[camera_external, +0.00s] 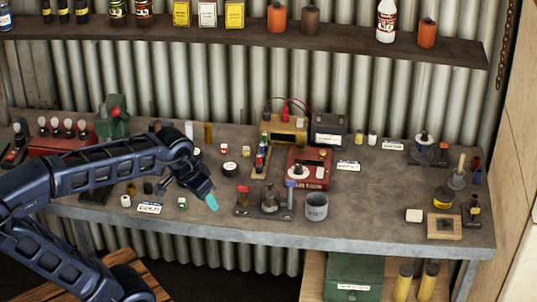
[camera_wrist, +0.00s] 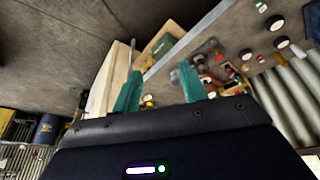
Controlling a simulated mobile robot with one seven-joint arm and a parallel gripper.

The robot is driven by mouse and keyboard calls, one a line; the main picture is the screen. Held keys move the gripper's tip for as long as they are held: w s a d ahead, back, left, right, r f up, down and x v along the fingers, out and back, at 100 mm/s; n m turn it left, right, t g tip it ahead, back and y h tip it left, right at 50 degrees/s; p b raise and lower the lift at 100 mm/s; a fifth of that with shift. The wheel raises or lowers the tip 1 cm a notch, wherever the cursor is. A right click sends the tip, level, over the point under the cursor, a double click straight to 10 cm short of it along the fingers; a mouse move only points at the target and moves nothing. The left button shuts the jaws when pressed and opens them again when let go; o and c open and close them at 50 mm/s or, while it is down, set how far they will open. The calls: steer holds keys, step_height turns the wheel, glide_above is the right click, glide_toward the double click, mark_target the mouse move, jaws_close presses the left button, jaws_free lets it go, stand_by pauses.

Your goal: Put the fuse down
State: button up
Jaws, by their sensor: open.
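My gripper (camera_external: 211,201) is above the front part of the workbench (camera_external: 385,215), left of the grey mug. In the wrist view its two teal fingers (camera_wrist: 159,82) stand apart, with nothing visibly held between them. I cannot pick out the fuse with certainty among the many small items on the bench. Small cylinders stand behind my wrist, among them a brown one (camera_external: 208,132) and a pale one (camera_external: 189,130), but I cannot tell whether either is a fuse.
A grey mug (camera_external: 316,208), a red device (camera_external: 309,170) and a yellow-fronted box (camera_external: 288,129) stand mid-bench. A wooden block (camera_external: 444,227) is at the right. A shelf (camera_external: 350,42) runs above. Bare bench lies right of the mug.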

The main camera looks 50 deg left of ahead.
steer(key=shift+m, duration=0.5)
steer(key=s, duration=0.1)
steer(key=s+d+f, duration=0.1)
steer(key=s, duration=0.1)
steer(key=s+f, duration=0.1)
steer(key=shift+s+d+f, duration=0.15)
steer(key=shift+f, duration=0.05)
steer(key=shift+o, duration=0.5)
stand_by(1.1)
steer(key=w+a+f+n+g, duration=0.1)
steer(key=w+a+f+n, duration=0.15)
steer(key=w+a, duration=0.4)
steer(key=w+a+f+n+g, duration=0.15)
steer(key=w+a+f, duration=0.25)
steer(key=a, duration=0.6)
steer(key=w+a+f+n+g, duration=0.1)
steer(key=w+a+f+n, duration=0.3)
steer(key=a, duration=0.4)
steer(key=a+f+n, duration=0.2)
steer(key=a+f, duration=0.6)
steer(key=a, duration=0.3)
steer(key=shift+g, duration=0.35)
step_height(320, 180, down, 11)
steer(key=shift+w+d+r, duration=0.15)
steer(key=shift+r, duration=0.05)
